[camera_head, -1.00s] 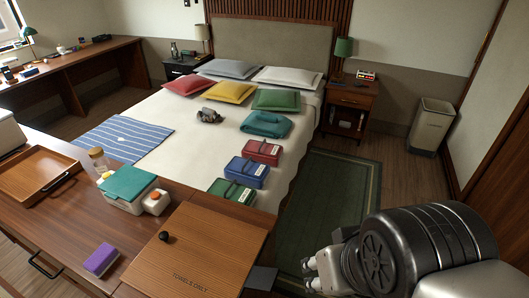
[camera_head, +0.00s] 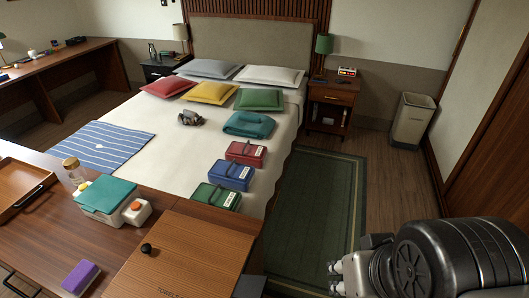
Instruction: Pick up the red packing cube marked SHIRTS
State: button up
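A red packing cube (camera_head: 246,152) with a dark handle and a small white label lies on the right side of the bed. The label's writing is too small to read. A blue cube (camera_head: 231,174) lies just in front of it, and a green cube (camera_head: 212,197) lies nearest, partly hidden by the counter's lid. My gripper (camera_head: 336,277) is at the lower right, over the floor and rug, well apart from the cubes. Its pale fingertips show small and partly hidden by my arm, and I see nothing held.
The bed (camera_head: 180,130) also bears pillows, a folded teal item (camera_head: 249,124) and a grey object (camera_head: 190,118). The wooden counter (camera_head: 60,215) stands in front. A green rug (camera_head: 318,215) covers open floor right of the bed. A nightstand (camera_head: 331,95) and bin (camera_head: 412,120) stand behind.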

aim_at(256, 155)
jog(key=i+l+z, duration=0.2)
jog(key=i+l, duration=1)
jog(key=i+j+u, duration=0.3)
jog(key=u, duration=0.2)
jog(key=i+j+u, duration=0.1)
jog(key=i+u, duration=0.85)
jog(key=i+l+u, duration=0.2)
jog(key=i+u, duration=0.25)
